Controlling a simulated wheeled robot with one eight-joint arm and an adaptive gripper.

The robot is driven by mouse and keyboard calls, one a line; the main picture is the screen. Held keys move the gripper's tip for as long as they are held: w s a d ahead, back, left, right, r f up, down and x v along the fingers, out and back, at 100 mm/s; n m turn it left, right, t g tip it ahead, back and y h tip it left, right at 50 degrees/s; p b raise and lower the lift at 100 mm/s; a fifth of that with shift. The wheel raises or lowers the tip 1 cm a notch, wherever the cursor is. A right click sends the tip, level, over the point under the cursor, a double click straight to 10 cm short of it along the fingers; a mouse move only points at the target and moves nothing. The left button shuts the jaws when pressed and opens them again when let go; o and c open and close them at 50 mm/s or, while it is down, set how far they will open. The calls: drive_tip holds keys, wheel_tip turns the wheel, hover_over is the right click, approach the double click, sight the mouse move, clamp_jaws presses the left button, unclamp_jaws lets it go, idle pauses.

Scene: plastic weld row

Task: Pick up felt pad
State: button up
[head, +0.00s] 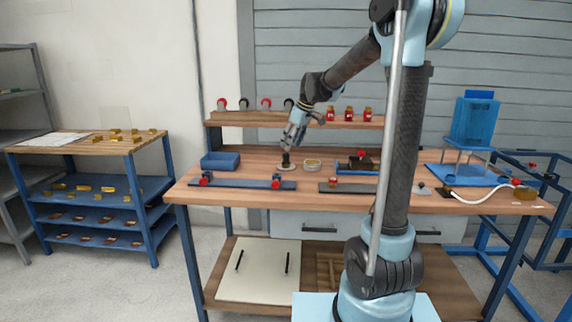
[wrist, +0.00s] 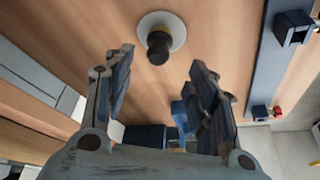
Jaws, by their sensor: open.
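My gripper (head: 290,145) is open and empty, pointing down over the wooden bench. In the wrist view its two fingers (wrist: 160,65) stand wide apart. A pale round disc (wrist: 174,24), which may be the felt pad, lies on the bench beyond the fingertips. A short dark cylinder (wrist: 158,46) with a yellowish band stands on it, in line with the gap between the fingers. In the head view the disc (head: 280,168) and the dark cylinder (head: 285,159) are just below my gripper. I cannot tell whether disc and cylinder are one piece.
A round shallow dish (head: 312,164) sits just right of the disc. A blue bin (head: 220,161) is to the left. A long bar with red-knobbed clamps (head: 240,184) lies in front. A raised shelf (head: 250,118) with several red-capped items runs behind.

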sight(287, 154)
drive_tip(key=shift+x, duration=4.05)
drive_tip(key=shift+w, duration=0.15)
drive_tip(key=shift+c, duration=0.3)
drive_tip(key=c, duration=1.1)
drive_tip(key=shift+o, duration=0.2)
drive_tip(key=shift+r, duration=0.1)
